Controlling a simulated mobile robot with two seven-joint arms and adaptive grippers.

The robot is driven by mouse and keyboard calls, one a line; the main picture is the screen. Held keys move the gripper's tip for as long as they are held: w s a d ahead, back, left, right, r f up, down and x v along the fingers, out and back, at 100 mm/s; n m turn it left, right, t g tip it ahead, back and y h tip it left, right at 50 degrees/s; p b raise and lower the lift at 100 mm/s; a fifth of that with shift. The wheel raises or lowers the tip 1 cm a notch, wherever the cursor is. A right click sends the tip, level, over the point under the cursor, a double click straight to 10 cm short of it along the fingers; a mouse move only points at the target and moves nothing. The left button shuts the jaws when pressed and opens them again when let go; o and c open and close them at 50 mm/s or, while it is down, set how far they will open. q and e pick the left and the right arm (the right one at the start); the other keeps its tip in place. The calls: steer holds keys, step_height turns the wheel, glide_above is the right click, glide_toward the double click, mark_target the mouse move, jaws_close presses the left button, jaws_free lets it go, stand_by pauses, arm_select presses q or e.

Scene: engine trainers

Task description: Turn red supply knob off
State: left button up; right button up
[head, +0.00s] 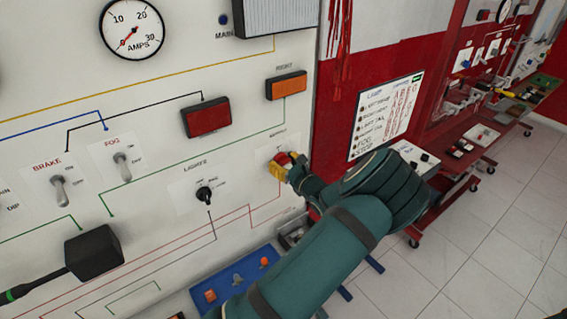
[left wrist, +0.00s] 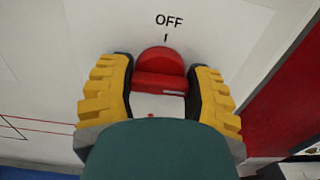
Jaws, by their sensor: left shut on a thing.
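The red supply knob (head: 283,158) is on the white panel's right side, below the orange RIGHT lamp. In the left wrist view the round red knob (left wrist: 160,72) has a raised bar lying across the picture, with a small white mark near its right end. The word OFF and a short tick are printed above it. My left gripper (head: 286,168) is at the knob, its yellow and black fingers on both sides of it, shut on it. My teal wrist hides the lower part of the knob's plate. My right gripper is not in view.
The black LIGHTS knob (head: 204,194) and the FOG switch (head: 122,167) are to the left. A black block (head: 94,252) with a handle stands out at lower left. A blue tray (head: 238,283) is below the panel. Red carts (head: 470,160) stand at right beside clear tiled floor.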

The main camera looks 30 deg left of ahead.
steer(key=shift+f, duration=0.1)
arm_select(q)
steer(key=shift+f+n+b, duration=0.2)
steer(key=shift+n+b, duration=0.85)
steer(key=shift+n, duration=0.15)
steer(key=n+b, duration=0.3)
steer(key=b, duration=0.1)
steer(key=n+b, duration=0.3)
steer(key=n, duration=0.1)
steer(key=shift+s+f+b, duration=0.1)
steer(key=shift+f+b, duration=0.1)
steer(key=shift+b, duration=0.15)
steer(key=n+b, duration=0.5)
steer(key=b, duration=0.2)
steer(key=shift+b, duration=0.3)
steer(key=n+b, duration=0.2)
steer(key=b, duration=0.1)
steer(key=shift+r+n+b, duration=0.2)
steer(key=shift+n+b, duration=0.6)
steer(key=shift+b, duration=0.1)
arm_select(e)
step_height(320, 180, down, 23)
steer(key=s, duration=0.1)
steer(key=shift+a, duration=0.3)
arm_select(q)
steer(key=o, duration=1.2)
steer(key=shift+r, duration=0.1)
